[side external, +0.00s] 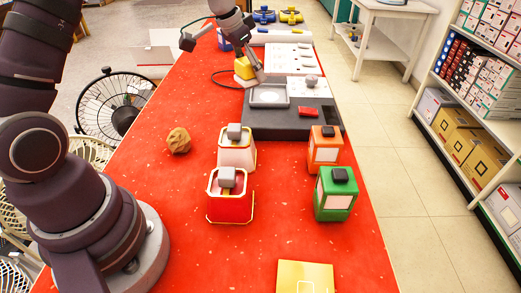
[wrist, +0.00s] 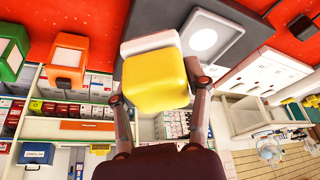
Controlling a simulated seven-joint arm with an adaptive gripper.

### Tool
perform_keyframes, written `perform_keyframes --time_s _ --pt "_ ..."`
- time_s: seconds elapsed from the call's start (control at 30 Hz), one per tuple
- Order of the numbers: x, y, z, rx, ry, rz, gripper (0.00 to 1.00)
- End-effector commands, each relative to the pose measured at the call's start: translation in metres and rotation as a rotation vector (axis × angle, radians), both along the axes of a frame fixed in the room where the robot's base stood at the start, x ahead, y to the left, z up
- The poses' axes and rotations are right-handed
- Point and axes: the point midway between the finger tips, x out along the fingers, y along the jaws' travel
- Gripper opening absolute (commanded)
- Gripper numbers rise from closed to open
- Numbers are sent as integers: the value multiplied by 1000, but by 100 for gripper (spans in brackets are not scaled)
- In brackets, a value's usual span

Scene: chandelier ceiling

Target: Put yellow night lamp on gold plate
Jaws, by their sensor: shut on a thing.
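The yellow night lamp (side external: 244,68) has a rounded yellow body and a white base. It is at the far part of the red table in the side view, and it fills the middle of the wrist view (wrist: 155,82). My gripper (side external: 255,72) is shut on it, one finger on each side in the wrist view. I cannot tell whether its base touches the table. The gold plate (side external: 305,277) is a flat gold square at the near edge of the side view, far from my gripper. It does not show in the wrist view.
Red (side external: 229,197), white-pink (side external: 237,151), orange (side external: 325,150) and green (side external: 335,195) lamps stand mid-table between gripper and plate. A brown lump (side external: 178,140) lies left. A dark board (side external: 285,122) with a grey-framed pad (side external: 269,96) and red block (side external: 308,111) lies near the gripper.

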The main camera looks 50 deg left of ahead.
Motion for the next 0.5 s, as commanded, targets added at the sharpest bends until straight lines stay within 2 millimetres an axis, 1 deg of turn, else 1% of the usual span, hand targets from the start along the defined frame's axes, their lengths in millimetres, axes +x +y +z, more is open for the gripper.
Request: perform_keyframes --time_s 0.03,0.07,0.1,0.13,0.23,0.27,0.3,0.37,0.4,0.5 --pt "1 -25 -1 -1 0 -116 13" --pt "0 -41 -1 -2 0 -197 13" --pt "-2 -63 -1 -2 0 -309 13" --pt "-5 -80 -2 -1 0 -399 13" --pt "-20 -139 -2 -2 -1 -718 13" --pt "-27 -156 -2 -2 0 -816 13" --pt "-37 -177 -1 -2 -1 -945 13" --pt "-54 -207 -1 -2 -1 -1135 13" --pt "-67 -225 0 -3 -1 -1256 13" --pt "-98 -260 1 -2 -1 -1529 13"
